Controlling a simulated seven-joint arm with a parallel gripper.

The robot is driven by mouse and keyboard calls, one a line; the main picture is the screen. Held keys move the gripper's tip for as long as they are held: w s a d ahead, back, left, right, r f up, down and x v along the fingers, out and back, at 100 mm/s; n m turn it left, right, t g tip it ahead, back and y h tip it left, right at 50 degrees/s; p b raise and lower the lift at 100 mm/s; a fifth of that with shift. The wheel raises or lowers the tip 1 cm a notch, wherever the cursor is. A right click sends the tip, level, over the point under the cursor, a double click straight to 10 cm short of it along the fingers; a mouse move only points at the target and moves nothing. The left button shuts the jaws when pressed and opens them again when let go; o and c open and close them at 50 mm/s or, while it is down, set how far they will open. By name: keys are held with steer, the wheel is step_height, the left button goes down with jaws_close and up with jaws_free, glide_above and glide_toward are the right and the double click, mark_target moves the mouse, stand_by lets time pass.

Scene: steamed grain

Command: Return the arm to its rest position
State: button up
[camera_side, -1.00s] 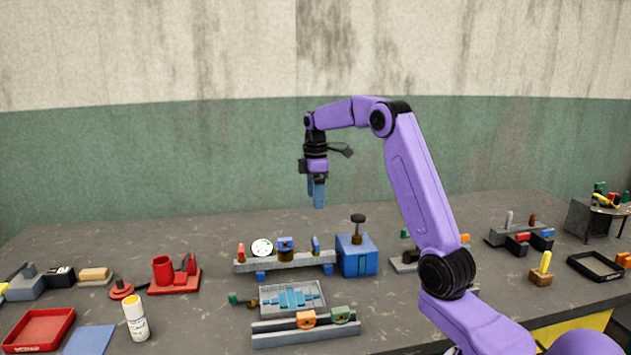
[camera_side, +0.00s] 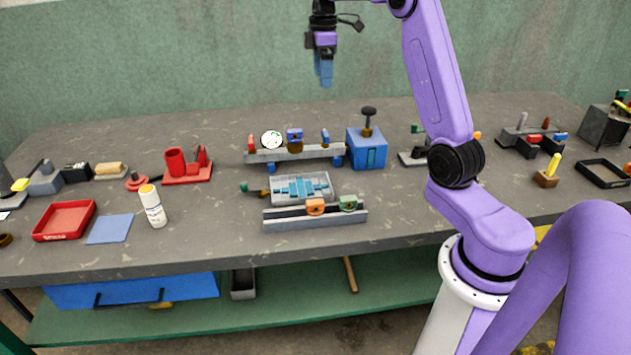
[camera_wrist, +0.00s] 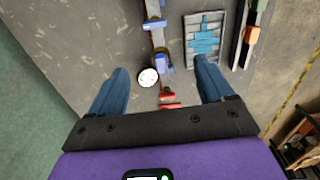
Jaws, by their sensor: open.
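My gripper (camera_side: 324,76) is at the top of the side view, pointing down, well above the grey bench (camera_side: 215,130) and its fixtures. In the wrist view its two blue fingers (camera_wrist: 160,80) stand wide apart with nothing held between them. Below and beyond them lie the grey rail (camera_wrist: 158,38) with a white round dial (camera_wrist: 148,77), and the grey tray (camera_wrist: 188,32) of light blue pieces. My gripper touches nothing.
The blue box with a black knob (camera_side: 367,148) and the rail with orange and green blocks (camera_side: 315,218) stand on the bench. Left are a red tray (camera_side: 64,221), a white bottle (camera_side: 153,206) and red fixtures (camera_side: 188,166). The air around my gripper is clear.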

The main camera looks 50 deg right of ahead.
steer(key=s+a+f+n, duration=0.1)
steer(key=s+a, duration=0.4)
steer(key=a, duration=0.7)
steer(key=s+a+f+n, duration=0.1)
steer(key=s+a, duration=0.4)
steer(key=a, duration=0.7)
steer(key=s+a+f, duration=0.2)
steer(key=s+f, duration=0.1)
steer(key=s, duration=0.9)
steer(key=s+a+f+n, duration=0.1)
steer(key=s+a+f, duration=0.1)
steer(key=s, duration=1.1)
steer(key=shift+f, duration=0.6)
steer(key=shift+a, duration=0.1)
